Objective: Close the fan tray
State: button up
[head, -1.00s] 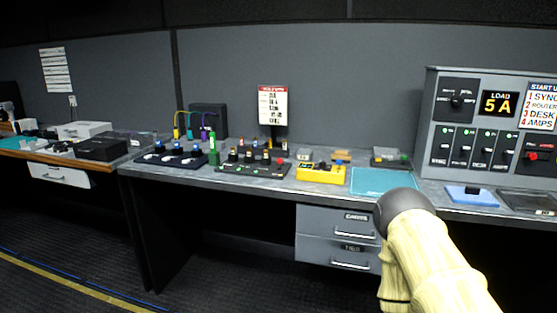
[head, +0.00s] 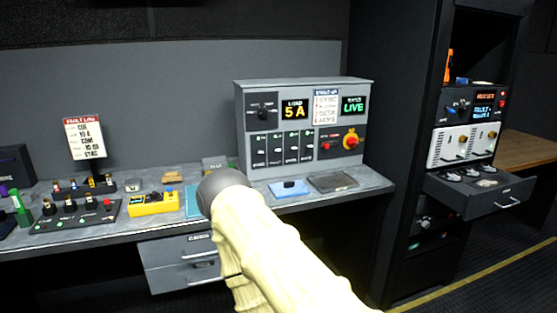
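A dark tray (head: 487,193) is pulled out of the tall black rack on the right. Several round, fan-like pieces (head: 468,174) lie in it, and a pale handle (head: 508,201) is on its front. I take it for the fan tray, though I cannot read its label. My arm crosses the lower middle of the head view in a cream sleeve. My gripper is not in view. The arm is well left of the tray and apart from it.
The black rack (head: 398,165) holds white units (head: 465,143) above the tray. A grey desk (head: 345,205) with a control console (head: 303,160) and a yellow device (head: 153,204) runs along the left. Dark floor is clear before the rack. A wooden surface (head: 527,150) stands behind it.

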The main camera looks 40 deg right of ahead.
aim_at(473, 189)
jog(key=z, duration=2.95)
jog(key=i, duration=1.25)
jog(key=u, duration=0.6)
